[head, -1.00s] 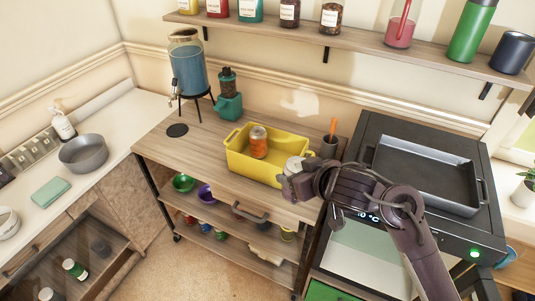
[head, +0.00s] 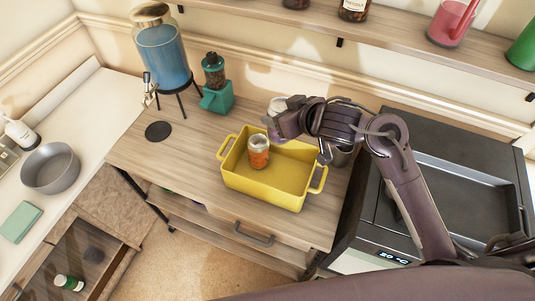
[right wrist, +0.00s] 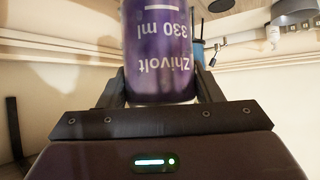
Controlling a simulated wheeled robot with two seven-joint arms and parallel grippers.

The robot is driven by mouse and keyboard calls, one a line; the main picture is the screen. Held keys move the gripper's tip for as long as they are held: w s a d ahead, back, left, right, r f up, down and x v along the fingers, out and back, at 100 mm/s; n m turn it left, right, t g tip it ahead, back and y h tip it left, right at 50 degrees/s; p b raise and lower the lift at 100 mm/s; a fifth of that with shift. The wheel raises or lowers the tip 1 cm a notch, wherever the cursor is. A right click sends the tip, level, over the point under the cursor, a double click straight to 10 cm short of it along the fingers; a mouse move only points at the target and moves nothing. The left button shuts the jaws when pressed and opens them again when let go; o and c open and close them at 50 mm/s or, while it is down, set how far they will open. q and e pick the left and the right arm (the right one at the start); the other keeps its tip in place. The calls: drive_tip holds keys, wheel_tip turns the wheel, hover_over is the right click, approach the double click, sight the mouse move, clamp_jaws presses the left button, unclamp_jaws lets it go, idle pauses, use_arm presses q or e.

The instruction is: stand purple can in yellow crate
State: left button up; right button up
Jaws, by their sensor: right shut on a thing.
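The yellow crate (head: 262,193) stands on the wooden cart top in the head view, with a handle at each end. Its right part is empty. In the right wrist view, the purple can (right wrist: 160,50) with "Zhivolt 330 ml" lettering sits between the fingers of my right gripper (right wrist: 160,90), which is shut on it. In the head view my right gripper (head: 275,128) is over the crate's far edge. The can is mostly hidden there by the gripper. My left gripper is not in view.
A blue drink dispenser (head: 162,60) and a teal grinder (head: 216,92) stand behind to the left. A black stove (head: 455,165) is on the right.

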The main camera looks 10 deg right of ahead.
drive_tip(key=f, duration=0.1)
drive_tip(key=s+f+b, duration=0.1)
drive_tip(key=f, duration=0.1)
drive_tip(key=s+f, duration=0.1)
drive_tip(key=f, duration=0.1)
drive_tip(key=shift+s+b, duration=0.2)
drive_tip(key=shift+b, duration=0.15)
drive_tip(key=f, duration=0.9)
drive_tip(key=w+f, duration=0.1)
drive_tip(key=f, duration=0.4)
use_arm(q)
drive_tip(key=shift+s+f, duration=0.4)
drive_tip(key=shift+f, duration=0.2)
use_arm(e)
drive_tip(key=shift+s, duration=0.1)
drive_tip(key=shift+f, duration=0.15)
drive_tip(key=o, duration=1.2)
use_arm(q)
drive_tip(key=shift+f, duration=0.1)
